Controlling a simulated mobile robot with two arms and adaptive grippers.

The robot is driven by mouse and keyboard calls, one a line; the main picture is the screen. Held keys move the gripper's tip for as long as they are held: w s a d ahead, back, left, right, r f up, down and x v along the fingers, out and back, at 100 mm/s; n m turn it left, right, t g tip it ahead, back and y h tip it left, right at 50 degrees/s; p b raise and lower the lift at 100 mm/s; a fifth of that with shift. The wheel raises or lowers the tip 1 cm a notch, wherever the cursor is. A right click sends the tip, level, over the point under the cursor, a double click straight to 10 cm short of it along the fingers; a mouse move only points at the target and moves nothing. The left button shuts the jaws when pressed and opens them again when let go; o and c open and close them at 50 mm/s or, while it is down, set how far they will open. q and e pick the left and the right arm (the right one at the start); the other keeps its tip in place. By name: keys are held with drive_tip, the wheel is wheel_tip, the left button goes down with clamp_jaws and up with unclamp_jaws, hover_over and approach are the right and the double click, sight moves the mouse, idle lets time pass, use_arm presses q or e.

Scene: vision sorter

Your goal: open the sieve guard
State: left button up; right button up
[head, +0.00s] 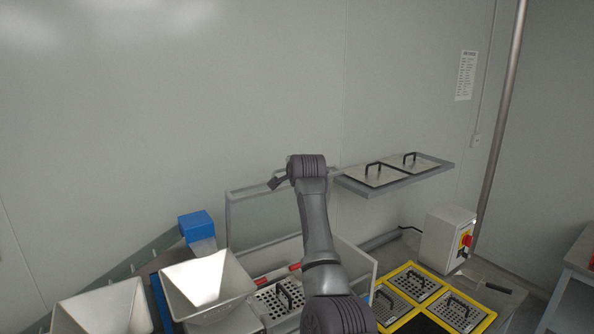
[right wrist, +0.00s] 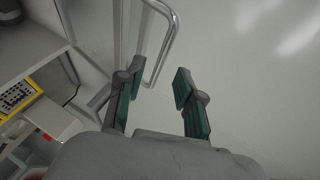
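The sieve guard (head: 263,219) is a clear panel in a grey frame. In the head view it stands roughly upright behind the sieve box, partly hidden by my right arm. In the right wrist view a bent metal bar handle (right wrist: 172,42) shows beside the guard's frame. My right gripper (right wrist: 159,76) is open. The bar lies between its fingertips in the picture, closer to the left finger; I cannot tell whether they touch. In the head view the gripper's end is mostly hidden behind my wrist. My left gripper is not in view.
A perforated sieve plate (head: 277,297) with a black handle sits in the box below the guard. Plates in a yellow-framed rack (head: 411,268) and a control box (head: 447,240) stand right. A wall shelf (head: 405,181) holds two lidded plates. Hoppers (head: 207,287) stand left.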

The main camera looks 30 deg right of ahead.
drive_tip(key=v, duration=0.7)
drive_tip(key=shift+s+a, duration=0.1)
